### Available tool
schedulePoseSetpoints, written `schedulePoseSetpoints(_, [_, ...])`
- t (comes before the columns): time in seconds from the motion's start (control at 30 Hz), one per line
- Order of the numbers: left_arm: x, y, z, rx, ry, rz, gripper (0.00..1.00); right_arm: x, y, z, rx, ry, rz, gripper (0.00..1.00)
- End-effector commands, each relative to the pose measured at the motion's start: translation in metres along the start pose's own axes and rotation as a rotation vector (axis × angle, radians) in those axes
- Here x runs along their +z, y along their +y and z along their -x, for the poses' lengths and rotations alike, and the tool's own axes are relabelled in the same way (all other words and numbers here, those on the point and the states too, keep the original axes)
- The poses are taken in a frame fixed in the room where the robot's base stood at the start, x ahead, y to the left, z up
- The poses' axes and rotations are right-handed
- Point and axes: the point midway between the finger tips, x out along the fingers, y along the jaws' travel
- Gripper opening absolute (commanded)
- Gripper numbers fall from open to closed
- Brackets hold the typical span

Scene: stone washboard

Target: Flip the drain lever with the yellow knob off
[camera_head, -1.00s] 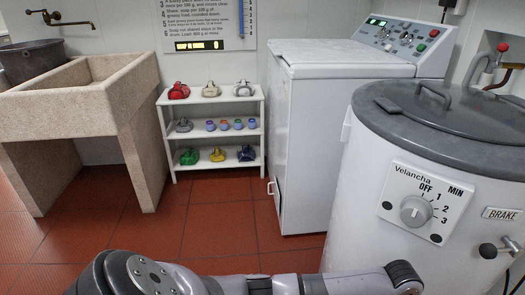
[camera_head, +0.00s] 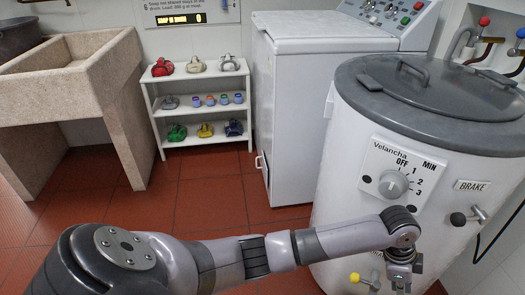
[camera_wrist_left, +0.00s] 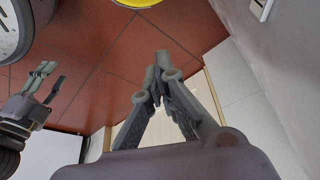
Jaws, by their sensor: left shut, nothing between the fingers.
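The drain lever's yellow knob (camera_head: 354,277) shows low on the front of the white round machine (camera_head: 338,180), near the bottom edge of the head view. Its metal stem runs right from the knob towards my gripper. My left gripper (camera_head: 401,285) points down just right of the knob, apart from it, and its tips are partly cut off. In the left wrist view the left fingers (camera_wrist_left: 163,72) meet at the tips, empty. A yellow round part (camera_wrist_left: 138,2), likely the knob, is cut by the top edge. What looks like my right gripper (camera_wrist_left: 42,82) shows at left; its jaw state is unclear.
The machine has a grey timer dial (camera_head: 393,183) and a brake lever (camera_head: 470,215) above the drain lever. A white washer (camera_head: 300,110) stands behind. A white shelf (camera_head: 160,115) and stone sink (camera_head: 75,90) are further left. Red tiled floor is clear between.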

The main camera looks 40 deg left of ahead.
Motion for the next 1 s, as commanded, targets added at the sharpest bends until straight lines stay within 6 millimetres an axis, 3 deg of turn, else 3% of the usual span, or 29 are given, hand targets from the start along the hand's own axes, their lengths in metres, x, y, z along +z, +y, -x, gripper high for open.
schedulePoseSetpoints(0.07, [-0.001,-0.001,0.021,-0.002,0.0,0.0,0.0,-0.002,0.0,0.01,0.0,0.0,0.0,0.4])
schedulePoseSetpoints(0.1, [0.004,0.012,0.008,0.006,0.011,0.018,0.0,-0.001,0.0,0.005,0.0,0.0,0.0,0.4])
schedulePoseSetpoints(0.2, [0.009,0.028,0.002,-0.001,0.04,0.064,0.0,-0.001,0.0,0.004,0.0,0.0,0.0,0.4])
schedulePoseSetpoints(0.57, [0.041,0.073,-0.002,-0.05,0.116,0.265,0.0,-0.001,0.0,0.004,0.0,0.0,0.0,0.4])
schedulePoseSetpoints(1.0, [0.109,0.112,0.017,-0.162,0.146,0.563,0.0,-0.001,0.0,0.005,0.0,0.0,0.0,0.4])
